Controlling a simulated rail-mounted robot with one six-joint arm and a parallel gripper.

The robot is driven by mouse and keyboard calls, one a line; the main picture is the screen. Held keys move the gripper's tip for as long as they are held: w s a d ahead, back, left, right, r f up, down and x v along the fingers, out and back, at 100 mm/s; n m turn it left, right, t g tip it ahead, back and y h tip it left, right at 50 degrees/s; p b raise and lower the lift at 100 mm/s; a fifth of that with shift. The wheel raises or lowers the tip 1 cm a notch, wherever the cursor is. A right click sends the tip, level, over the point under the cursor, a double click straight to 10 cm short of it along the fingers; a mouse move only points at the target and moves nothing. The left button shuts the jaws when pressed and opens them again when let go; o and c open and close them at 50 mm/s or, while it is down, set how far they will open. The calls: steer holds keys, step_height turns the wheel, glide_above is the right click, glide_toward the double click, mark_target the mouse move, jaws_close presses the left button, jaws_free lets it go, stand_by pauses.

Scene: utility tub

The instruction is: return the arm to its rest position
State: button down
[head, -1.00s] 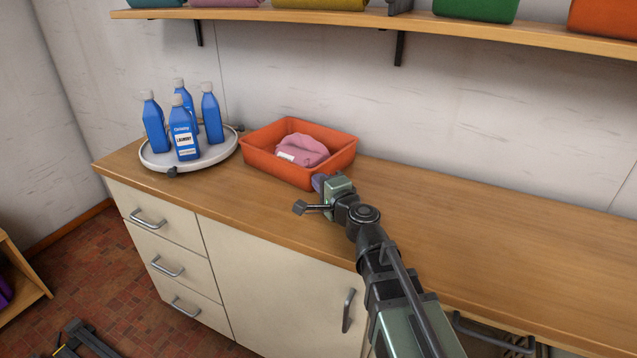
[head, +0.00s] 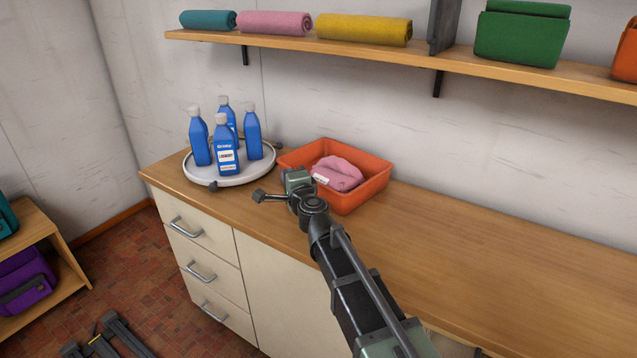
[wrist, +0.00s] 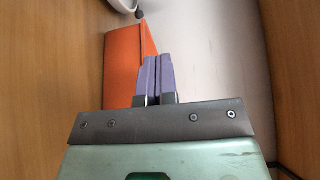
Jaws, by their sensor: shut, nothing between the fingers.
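My gripper (wrist: 157,78) shows in the wrist view with its two purple fingers together and nothing between them. In the head view my gripper (head: 298,181) is at the front left of the orange tub, above the counter; its fingertips are hidden there. My arm reaches up from the lower right over the wooden counter (head: 470,245). The orange tub (head: 372,189) holds a folded pink cloth (head: 338,174). The tub's side also shows beyond the fingers in the wrist view (wrist: 122,65).
A round white tray (head: 200,176) with several blue laundry bottles (head: 227,150) stands left of the tub. A wall shelf (head: 400,53) with rolled towels and a green bag (head: 522,38) runs above. The counter right of the tub is clear.

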steer(key=s+d+r+n+g+y+p, duration=0.2)
steer(key=s+r+n+g+p, duration=0.15)
steer(key=n+p, duration=0.25)
steer(key=s+d+f+n+g+h+p, duration=0.1)
steer(key=s+d+n+g+h+p, duration=0.2)
steer(key=s+d, duration=0.8)
steer(key=s+d+f+n+g+h+p, duration=0.2)
steer(key=s+d+g+h+p, duration=0.5)
steer(key=s+d, duration=0.5)
steer(key=d+n+g+p, duration=0.1)
steer(key=d+g, duration=0.1)
steer(key=d, duration=0.4)
steer(key=shift+d+n+p, duration=0.15)
steer(key=shift+n+p, duration=0.15)
steer(key=shift+g, duration=0.25)
